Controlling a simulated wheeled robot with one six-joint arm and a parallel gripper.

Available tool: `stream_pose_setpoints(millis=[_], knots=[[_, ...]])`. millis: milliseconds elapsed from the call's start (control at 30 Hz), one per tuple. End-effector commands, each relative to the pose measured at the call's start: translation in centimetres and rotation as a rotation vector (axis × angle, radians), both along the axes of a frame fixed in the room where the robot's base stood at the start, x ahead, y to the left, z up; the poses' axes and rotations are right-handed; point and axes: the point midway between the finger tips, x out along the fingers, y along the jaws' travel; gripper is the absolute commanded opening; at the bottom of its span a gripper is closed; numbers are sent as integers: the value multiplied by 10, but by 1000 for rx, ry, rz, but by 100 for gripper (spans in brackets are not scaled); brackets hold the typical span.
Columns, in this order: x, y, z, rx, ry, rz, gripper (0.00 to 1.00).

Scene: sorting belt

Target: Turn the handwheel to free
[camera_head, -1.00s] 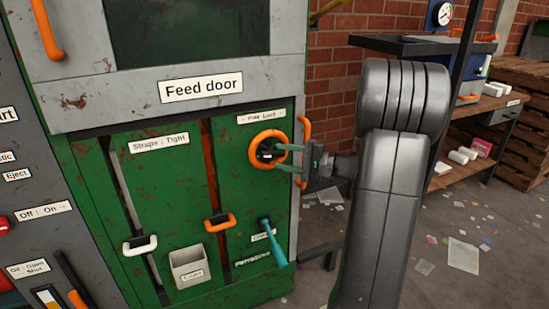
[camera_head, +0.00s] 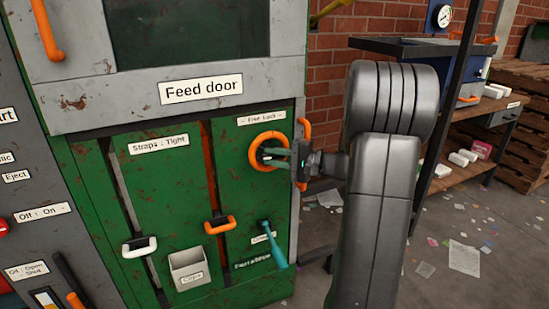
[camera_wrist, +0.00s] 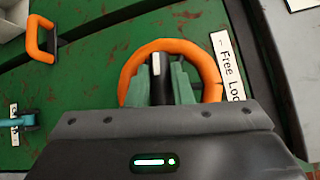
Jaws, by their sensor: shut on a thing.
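The orange handwheel (camera_head: 253,152) is on the upper right of the green machine front, under a label that reads "Free Lock" (camera_head: 260,118). My gripper (camera_head: 278,158) reaches in from the right with its greenish fingers inside the wheel's ring. In the wrist view the handwheel (camera_wrist: 130,66) arches around my gripper (camera_wrist: 160,82), whose fingers are shut on the dark hub piece with a white mark at the wheel's middle. The lower part of the wheel is hidden behind my gripper in the wrist view.
An orange handle (camera_head: 220,224) and a teal lever (camera_head: 273,243) stick out below the wheel. A grey bin (camera_head: 188,268) and a white handle (camera_head: 139,246) are lower left. An orange bar handle (camera_head: 303,150) stands close to my gripper at the machine's right edge.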

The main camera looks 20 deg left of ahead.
Motion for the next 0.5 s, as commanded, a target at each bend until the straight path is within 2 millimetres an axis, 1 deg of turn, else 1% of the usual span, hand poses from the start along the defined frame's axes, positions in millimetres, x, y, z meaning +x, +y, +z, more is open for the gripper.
stream_pose_setpoints(millis=[200, 467, 500], knots=[[-1, 0, -1, -87, -102, 0, 0], [-1, 0, -1, -94, -110, 0, 0], [-1, 0, -1, -94, -110, 0, 22]])
